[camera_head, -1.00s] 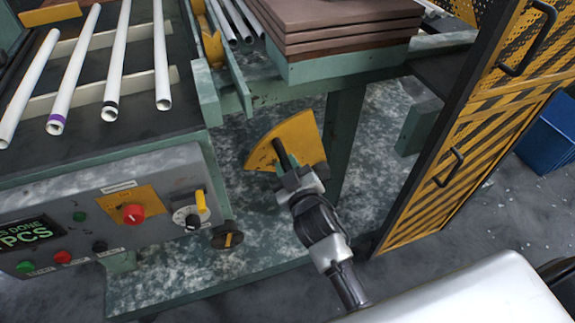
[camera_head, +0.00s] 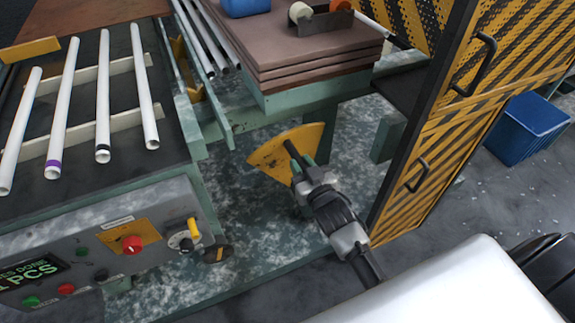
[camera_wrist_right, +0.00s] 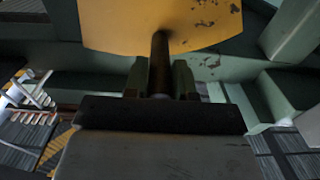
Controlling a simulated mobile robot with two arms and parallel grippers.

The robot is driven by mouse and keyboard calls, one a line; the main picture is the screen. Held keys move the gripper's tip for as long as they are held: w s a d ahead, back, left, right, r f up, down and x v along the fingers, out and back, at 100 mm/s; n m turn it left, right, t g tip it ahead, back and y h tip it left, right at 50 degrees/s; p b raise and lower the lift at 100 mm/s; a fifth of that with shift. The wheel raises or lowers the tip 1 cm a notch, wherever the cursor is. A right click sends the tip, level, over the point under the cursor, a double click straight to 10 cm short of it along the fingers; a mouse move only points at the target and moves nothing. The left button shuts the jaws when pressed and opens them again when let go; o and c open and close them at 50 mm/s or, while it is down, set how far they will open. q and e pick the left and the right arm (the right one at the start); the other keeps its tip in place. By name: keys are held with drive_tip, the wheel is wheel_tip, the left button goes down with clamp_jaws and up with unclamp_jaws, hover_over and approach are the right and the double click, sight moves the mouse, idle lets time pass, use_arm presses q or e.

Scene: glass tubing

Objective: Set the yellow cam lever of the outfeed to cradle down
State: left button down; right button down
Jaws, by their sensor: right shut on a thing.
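The yellow cam plate (camera_head: 280,151) of the lever is a fan-shaped sector under the outfeed frame in the head view. A dark lever handle (camera_head: 291,150) sticks out in front of it. My right gripper (camera_head: 301,168) is shut on this handle. In the right wrist view the yellow cam plate (camera_wrist_right: 165,22) fills the top, and the dark handle (camera_wrist_right: 160,65) runs down between the two green fingers of my right gripper (camera_wrist_right: 160,82). The handle's lower end is hidden by the gripper body. My left gripper is not in view.
A control panel (camera_head: 60,235) with knobs stands at lower left. Glass tubes (camera_head: 103,95) lie on the rack above it. A stack of brown boards (camera_head: 310,60) sits above the cam. A yellow-black striped guard door (camera_head: 450,130) stands close on the right, with a blue bin (camera_head: 530,128) beyond.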

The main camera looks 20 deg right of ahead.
drive_tip(key=shift+w+d+r+m+p, duration=0.15)
drive_tip(key=shift+d+m+p, duration=0.3)
drive_tip(key=shift+d, duration=0.55)
drive_tip(key=shift+s+d+r+m+p, duration=0.2)
drive_tip(key=shift+d+m, duration=0.35)
drive_tip(key=shift+d, duration=0.4)
drive_tip(key=shift+f, duration=0.1)
drive_tip(key=c, duration=0.9)
unclamp_jaws()
drive_tip(key=s, duration=1)
drive_tip(key=shift+s+d, duration=0.2)
drive_tip(key=shift+s, duration=0.1)
